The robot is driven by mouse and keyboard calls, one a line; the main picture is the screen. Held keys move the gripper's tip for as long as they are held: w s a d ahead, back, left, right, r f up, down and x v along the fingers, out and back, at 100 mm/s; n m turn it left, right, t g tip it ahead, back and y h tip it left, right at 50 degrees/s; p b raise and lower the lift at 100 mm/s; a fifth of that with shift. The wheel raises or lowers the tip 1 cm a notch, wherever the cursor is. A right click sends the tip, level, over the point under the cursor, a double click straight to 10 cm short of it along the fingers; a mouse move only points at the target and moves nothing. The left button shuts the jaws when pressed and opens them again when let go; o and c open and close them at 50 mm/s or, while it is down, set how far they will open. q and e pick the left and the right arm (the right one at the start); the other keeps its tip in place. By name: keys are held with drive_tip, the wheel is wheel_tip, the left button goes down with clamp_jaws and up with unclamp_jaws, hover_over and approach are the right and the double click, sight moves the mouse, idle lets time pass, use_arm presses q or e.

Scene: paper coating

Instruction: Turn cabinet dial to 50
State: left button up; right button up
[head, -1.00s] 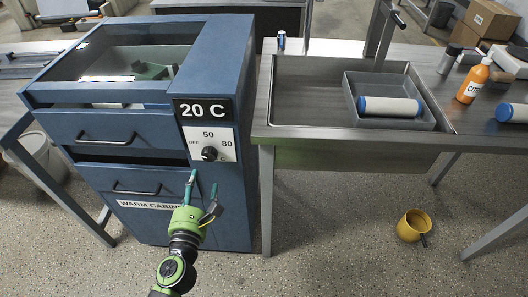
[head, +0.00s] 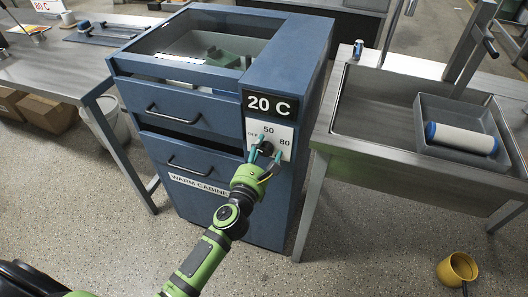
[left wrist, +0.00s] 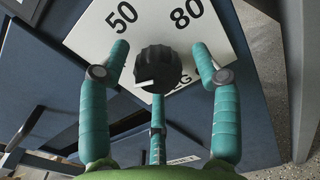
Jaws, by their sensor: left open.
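The blue warm cabinet (head: 218,180) stands in the middle of the head view, with a 20 C display (head: 270,105). Below it, a white dial plate (head: 284,133) carries the marks 50 and 80. The black dial (left wrist: 158,68) shows clearly in the left wrist view; its white pointer line points to the lower left, away from 50 and 80. My left gripper (head: 265,157) is open at the dial. In the left wrist view its teal fingertips (left wrist: 161,62) are on either side of the knob, with visible gaps. The OFF mark is hidden there. My right gripper is not in view.
A steel sink table (head: 345,140) stands close right of the cabinet, with a tray (head: 425,110) and white roller (head: 462,138) in it. A steel bench (head: 85,75) is at the left. A yellow mug (head: 452,270) lies on the floor.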

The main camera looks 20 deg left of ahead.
use_arm(q)
drive_tip(key=c, duration=1.1)
drive_tip(key=shift+s+f+m, duration=0.1)
drive_tip(key=shift+m, duration=0.3)
drive_tip(key=shift+c, duration=0.2)
drive_tip(key=shift+m+p, duration=0.55)
drive_tip(key=shift+m, duration=0.05)
drive_tip(key=m+p, duration=0.2)
drive_tip(key=m, duration=0.2)
drive_tip(key=shift+a, duration=0.1)
drive_tip(key=m+p, duration=0.1)
drive_tip(key=m, duration=0.3)
drive_tip(key=shift+a+m+p, duration=0.1)
drive_tip(key=shift+m+p, duration=0.2)
drive_tip(key=shift+a+m+p, duration=0.1)
drive_tip(key=shift+m+p, duration=0.45)
drive_tip(key=shift+m, duration=0.95)
